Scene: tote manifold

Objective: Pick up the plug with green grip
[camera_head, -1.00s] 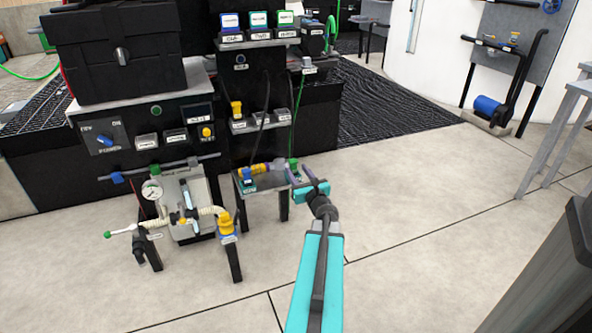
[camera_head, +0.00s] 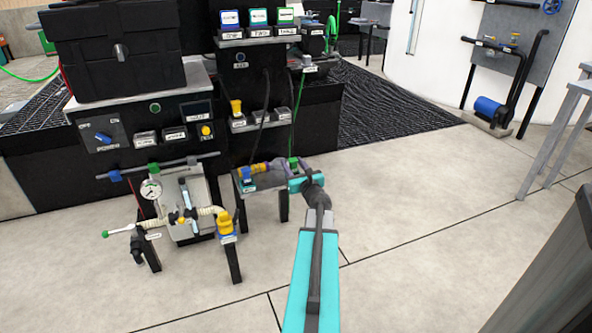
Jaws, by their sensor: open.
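The plug with green grip (camera_head: 293,162) stands at the right end of a small low grey stand, with a thin green cable (camera_head: 294,125) running up from it. My gripper (camera_head: 279,167) is at that stand, its fingers right beside the green grip in the picture. The jaws are open. The fingers are small here and partly overlap the parts behind them, so I cannot tell whether the green grip is between them or only beside them.
The small stand (camera_head: 270,187) also carries a blue part (camera_head: 247,173) and a yellow-and-purple part (camera_head: 258,169). A black cable hangs close by. A stand with a gauge (camera_head: 151,189) and yellow valve (camera_head: 226,223) is at left.

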